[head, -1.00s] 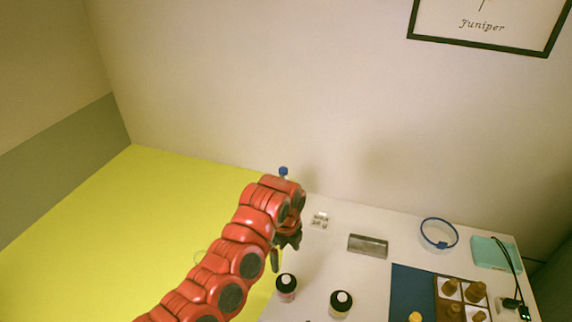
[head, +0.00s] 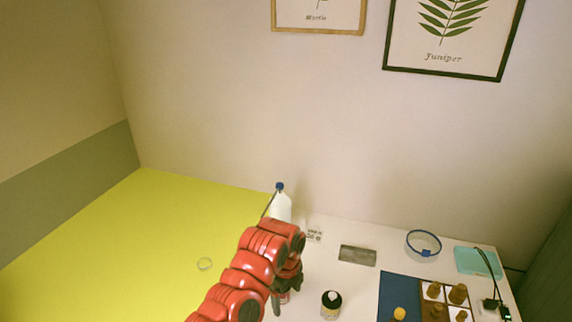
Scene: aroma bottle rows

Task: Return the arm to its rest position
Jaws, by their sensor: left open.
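My left arm, red and jointed, comes in from the bottom left. Its gripper (head: 285,296) points down over the left edge of the white table (head: 355,285). The gripper is open; the arm partly covers it. A small dark bottle (head: 283,298) shows partly behind the fingers; I cannot tell whether they touch it. My right arm is not in view.
A dark bottle with a white top (head: 331,305) stands to the right. Amber bottles stand in a divided tray (head: 447,290) beside a blue mat (head: 398,288).

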